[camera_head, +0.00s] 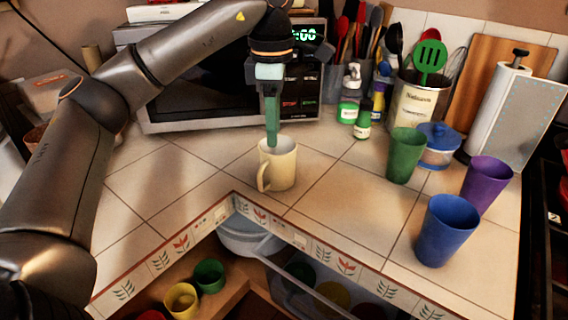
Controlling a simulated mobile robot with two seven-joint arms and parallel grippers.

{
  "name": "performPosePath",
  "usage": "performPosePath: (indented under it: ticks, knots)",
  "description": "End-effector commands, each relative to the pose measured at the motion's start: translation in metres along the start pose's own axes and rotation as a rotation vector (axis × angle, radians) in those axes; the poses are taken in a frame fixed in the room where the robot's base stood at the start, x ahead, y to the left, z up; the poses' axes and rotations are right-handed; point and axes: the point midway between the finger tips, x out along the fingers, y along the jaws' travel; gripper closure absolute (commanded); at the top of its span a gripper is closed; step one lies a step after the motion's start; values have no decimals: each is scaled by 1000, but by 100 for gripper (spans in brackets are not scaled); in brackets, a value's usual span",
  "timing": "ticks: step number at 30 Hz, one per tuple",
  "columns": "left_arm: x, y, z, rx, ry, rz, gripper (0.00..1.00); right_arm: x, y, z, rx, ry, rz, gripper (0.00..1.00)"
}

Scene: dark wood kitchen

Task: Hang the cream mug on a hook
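The cream mug (284,168) stands upright on the tiled counter near its inner corner, with its handle toward the front left. My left gripper (272,143) points straight down over the mug, its fingertips at the left part of the rim. I see the fingers edge-on, one behind the other, so the gap between them is hidden. I cannot tell whether they touch the mug's wall. No hook shows in this view. My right gripper is out of view.
A green cup (405,156), a blue cup (447,231) and a purple cup (487,184) stand to the right. A microwave (200,100) stands behind the mug, with bottles (350,98) and a utensil can (420,103) right of it. Below the counter's edge are open shelves with cups.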

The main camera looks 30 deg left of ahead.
Motion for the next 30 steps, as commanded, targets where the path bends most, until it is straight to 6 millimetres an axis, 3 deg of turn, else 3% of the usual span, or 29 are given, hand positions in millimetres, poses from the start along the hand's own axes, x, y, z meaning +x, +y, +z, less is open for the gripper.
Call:
performPosePath:
  ticks: [1,6,14,21,30]
  knots:
    - [15,-1,-1,0,2,-5,60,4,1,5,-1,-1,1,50]
    - [44,-1,0,1,0,-4,60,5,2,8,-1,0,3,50]
    - [66,0,1,1,-2,-2,60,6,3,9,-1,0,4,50]
    - [101,0,1,1,-1,-4,60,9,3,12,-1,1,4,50]
    - [114,1,2,1,-4,-2,60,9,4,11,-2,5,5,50]
